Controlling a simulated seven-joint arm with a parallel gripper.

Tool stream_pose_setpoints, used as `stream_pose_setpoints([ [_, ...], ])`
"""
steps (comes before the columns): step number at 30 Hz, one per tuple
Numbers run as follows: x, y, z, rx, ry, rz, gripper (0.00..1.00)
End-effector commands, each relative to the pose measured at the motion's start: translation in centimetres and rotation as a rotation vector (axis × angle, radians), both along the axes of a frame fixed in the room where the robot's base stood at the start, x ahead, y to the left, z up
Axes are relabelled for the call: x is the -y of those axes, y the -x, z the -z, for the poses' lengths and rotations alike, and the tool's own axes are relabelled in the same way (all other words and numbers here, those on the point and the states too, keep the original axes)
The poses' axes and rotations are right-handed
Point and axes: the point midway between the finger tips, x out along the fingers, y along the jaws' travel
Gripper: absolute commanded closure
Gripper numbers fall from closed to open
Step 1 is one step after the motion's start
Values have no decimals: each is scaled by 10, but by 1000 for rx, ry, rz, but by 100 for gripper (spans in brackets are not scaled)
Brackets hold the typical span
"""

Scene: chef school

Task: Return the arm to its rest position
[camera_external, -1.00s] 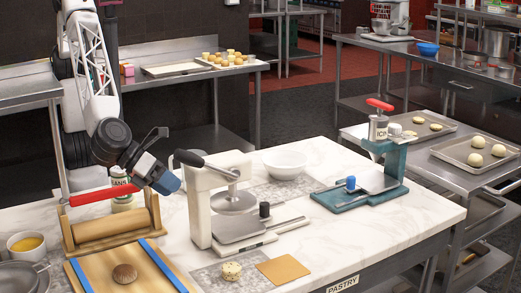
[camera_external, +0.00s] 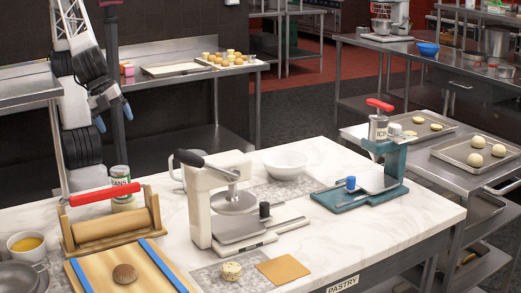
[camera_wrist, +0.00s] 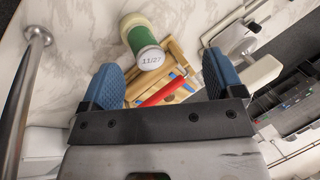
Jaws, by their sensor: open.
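My gripper (camera_external: 113,110) is raised at the left of the external view, folded back close to my arm, above and behind the marble table (camera_external: 330,230). In the wrist view my gripper (camera_wrist: 165,85) has its two blue fingers spread wide apart with nothing held between them. Beyond the fingers, a green can with a white lid marked "11/27" (camera_wrist: 151,59) and the red handle (camera_wrist: 161,91) of a wooden roller device show below. My gripper is clear of all of them.
The roller device (camera_external: 112,222), a white press (camera_external: 205,205), a teal press (camera_external: 365,190), a white bowl (camera_external: 285,164) and a labelled can (camera_external: 120,181) stand on the table. A metal shelf (camera_external: 28,88) is close beside my arm.

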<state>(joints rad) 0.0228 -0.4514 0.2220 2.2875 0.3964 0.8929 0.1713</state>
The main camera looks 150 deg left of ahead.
Motion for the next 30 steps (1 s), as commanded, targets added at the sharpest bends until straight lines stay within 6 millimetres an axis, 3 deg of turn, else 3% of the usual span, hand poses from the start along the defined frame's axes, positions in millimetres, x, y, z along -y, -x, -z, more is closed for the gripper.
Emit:
stream_pose_setpoints([
  [1,4,18,-1,11,40,-36,13],
  [6,20,72,3,37,184,-167,13],
  [13,40,124,11,55,339,-298,13],
  [19,47,141,15,58,394,-344,13],
  [30,47,142,15,58,398,-347,13],
])
